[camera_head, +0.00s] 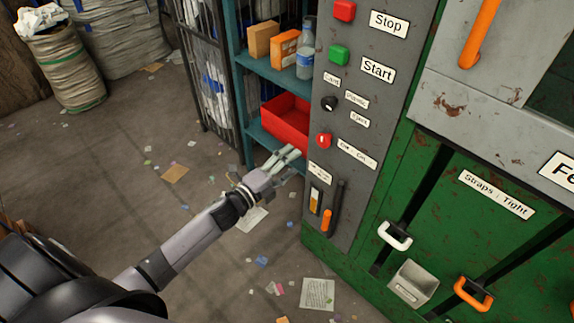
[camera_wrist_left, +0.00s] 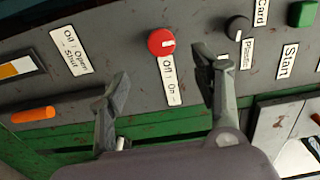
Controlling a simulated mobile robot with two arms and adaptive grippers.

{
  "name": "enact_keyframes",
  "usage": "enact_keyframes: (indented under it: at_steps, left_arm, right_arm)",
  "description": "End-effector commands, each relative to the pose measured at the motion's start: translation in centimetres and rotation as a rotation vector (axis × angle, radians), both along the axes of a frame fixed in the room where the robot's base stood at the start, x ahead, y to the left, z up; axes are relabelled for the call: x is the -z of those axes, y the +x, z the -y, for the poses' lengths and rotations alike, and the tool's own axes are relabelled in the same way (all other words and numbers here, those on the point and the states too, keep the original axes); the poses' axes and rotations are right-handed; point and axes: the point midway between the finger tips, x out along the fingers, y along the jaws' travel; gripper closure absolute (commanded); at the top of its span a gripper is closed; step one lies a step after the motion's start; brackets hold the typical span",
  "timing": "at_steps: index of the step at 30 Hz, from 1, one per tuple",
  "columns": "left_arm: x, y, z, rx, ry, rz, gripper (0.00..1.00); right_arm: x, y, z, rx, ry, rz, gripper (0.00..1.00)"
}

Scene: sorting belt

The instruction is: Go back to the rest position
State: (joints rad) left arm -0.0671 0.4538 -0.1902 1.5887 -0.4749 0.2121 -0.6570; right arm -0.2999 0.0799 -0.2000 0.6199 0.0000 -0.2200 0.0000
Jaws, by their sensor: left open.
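My left gripper (camera_head: 287,160) is open and empty in front of the grey control panel (camera_head: 365,95), near its left edge in the head view. In the left wrist view its two fingers (camera_wrist_left: 165,90) are spread apart, with the red Off/On knob (camera_wrist_left: 161,42) showing between and beyond them. The knob also shows in the head view (camera_head: 323,141), to the right of the fingertips. I cannot tell the exact gap between fingers and panel. My right gripper is not in view.
A teal shelf (camera_head: 262,68) with a red bin (camera_head: 288,122) stands behind the gripper. A green machine (camera_head: 440,215) with a white handle (camera_head: 395,236) and an orange handle (camera_head: 473,294) fills the right. Litter lies on open floor (camera_head: 130,180) at the left.

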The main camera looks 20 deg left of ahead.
Motion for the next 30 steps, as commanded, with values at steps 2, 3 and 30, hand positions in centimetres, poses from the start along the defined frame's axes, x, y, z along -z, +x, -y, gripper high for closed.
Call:
enact_keyframes:
  at_steps: [2,3,30]
  left_arm:
    - [0.0,-0.5,-0.2,0.0,0.0,0.0,0.41]
    - [0.0,-0.6,-0.2,0.001,0.0,0.0,0.41]
    - [16.0,-5.5,-3.7,-0.237,-0.282,-0.418,0.41]
  right_arm:
    - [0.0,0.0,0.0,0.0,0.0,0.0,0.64]
    - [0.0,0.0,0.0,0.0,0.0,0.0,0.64]
    - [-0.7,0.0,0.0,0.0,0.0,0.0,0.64]
